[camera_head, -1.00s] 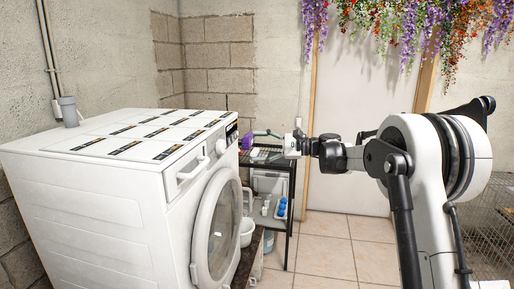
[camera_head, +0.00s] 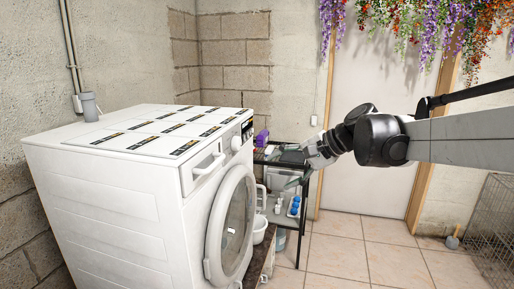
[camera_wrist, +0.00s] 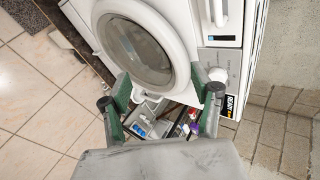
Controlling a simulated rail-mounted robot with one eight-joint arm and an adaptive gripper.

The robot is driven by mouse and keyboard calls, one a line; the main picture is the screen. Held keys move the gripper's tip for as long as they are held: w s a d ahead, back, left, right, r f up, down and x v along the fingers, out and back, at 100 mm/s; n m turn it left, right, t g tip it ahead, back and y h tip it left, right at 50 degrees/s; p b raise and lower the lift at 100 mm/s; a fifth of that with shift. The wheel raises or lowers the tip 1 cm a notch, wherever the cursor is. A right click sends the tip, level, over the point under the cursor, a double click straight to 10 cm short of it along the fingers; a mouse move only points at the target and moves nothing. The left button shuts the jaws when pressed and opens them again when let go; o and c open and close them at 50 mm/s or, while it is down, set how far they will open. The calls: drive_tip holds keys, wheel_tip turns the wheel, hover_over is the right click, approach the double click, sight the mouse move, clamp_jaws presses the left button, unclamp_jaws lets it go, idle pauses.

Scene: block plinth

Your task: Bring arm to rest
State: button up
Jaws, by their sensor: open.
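My arm reaches in from the right in the head view, its grey forearm nearly level. My gripper (camera_head: 291,167) is at its left end, in front of the black shelf (camera_head: 287,226) beside the washing machine. In the wrist view, the green fingers of my gripper (camera_wrist: 162,98) stand wide apart with nothing between them, open and empty. The white washing machine (camera_head: 105,205) stands to the left of my gripper, with its round door (camera_head: 233,222) facing right. It also shows beyond the fingers in the wrist view (camera_wrist: 178,18).
The shelf holds a purple item (camera_head: 261,138) and blue-capped bottles (camera_head: 295,206). A white bucket (camera_head: 260,229) sits near the washer door. A wire cage (camera_head: 489,225) stands at far right. Tiled floor (camera_head: 345,255) is clear below my arm. Flowers (camera_head: 420,25) hang above the door.

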drive_tip(key=s+d+f+n+t+h, duration=0.1)
drive_tip(key=s+d+f+n+h, duration=0.2)
drive_tip(key=s, duration=1.1)
drive_tip(key=s+d+f+n+t+h, duration=0.1)
drive_tip(key=s+d+f+n+h, duration=0.2)
drive_tip(key=s+d+f+h, duration=0.3)
drive_tip(key=s+d+f, duration=0.4)
drive_tip(key=s, duration=0.4)
drive_tip(key=shift+s, duration=0.4)
